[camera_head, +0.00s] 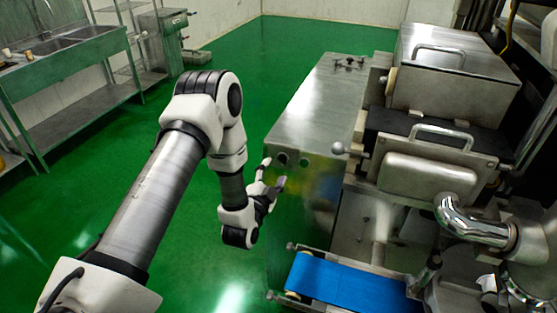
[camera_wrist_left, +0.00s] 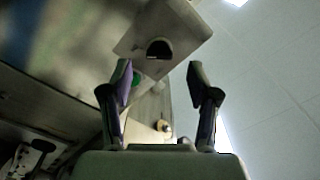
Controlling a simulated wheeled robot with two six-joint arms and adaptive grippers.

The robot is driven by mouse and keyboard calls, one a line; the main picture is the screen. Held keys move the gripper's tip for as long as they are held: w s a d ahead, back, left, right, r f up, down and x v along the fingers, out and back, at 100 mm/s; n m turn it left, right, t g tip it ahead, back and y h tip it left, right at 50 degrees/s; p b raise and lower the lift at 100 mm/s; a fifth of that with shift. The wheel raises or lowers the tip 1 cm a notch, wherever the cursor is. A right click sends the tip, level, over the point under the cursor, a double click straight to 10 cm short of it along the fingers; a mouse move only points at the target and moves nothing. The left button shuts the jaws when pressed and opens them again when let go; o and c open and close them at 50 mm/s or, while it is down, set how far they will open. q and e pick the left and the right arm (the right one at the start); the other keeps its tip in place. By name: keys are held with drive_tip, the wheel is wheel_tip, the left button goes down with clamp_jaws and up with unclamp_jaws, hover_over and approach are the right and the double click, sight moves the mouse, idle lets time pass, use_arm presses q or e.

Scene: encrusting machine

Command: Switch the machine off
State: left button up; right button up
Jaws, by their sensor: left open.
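The encrusting machine (camera_head: 320,105) is a large steel body on the right in the head view. Two small dark round fittings (camera_head: 304,162) show on the upper front face of its cabinet; I cannot tell which one is a switch. My left gripper (camera_head: 274,176) is open and empty, in front of that face and just below the fittings, with no clear contact. In the left wrist view, the open fingers (camera_wrist_left: 158,76) frame a pale panel with a dark half-round shape (camera_wrist_left: 159,48). A small green spot (camera_wrist_left: 137,78) shows beside the left finger. My right gripper is not in view.
A blue conveyor belt (camera_head: 350,286) lies low in front of the machine. A round knob (camera_head: 338,148) sticks out right of the gripper. Steel hoppers with handles (camera_head: 440,168) stand at right. A steel sink table (camera_head: 70,50) is at far left. Green floor lies clear between.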

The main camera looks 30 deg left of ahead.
sight(281, 162)
use_arm(q)
drive_tip(key=x, duration=0.2)
drive_tip(key=p+x, duration=0.1)
drive_tip(key=x, duration=0.1)
drive_tip(key=shift+d+r, duration=0.1)
drive_tip(key=shift+r, duration=0.1)
drive_tip(key=shift+d, duration=0.3)
drive_tip(key=shift+a, duration=0.15)
drive_tip(key=shift+c, duration=0.3)
drive_tip(key=shift+a+f, duration=0.15)
drive_tip(key=shift+a, duration=0.1)
clamp_jaws()
drive_tip(key=c, duration=1.1)
unclamp_jaws()
drive_tip(key=shift+d, duration=0.15)
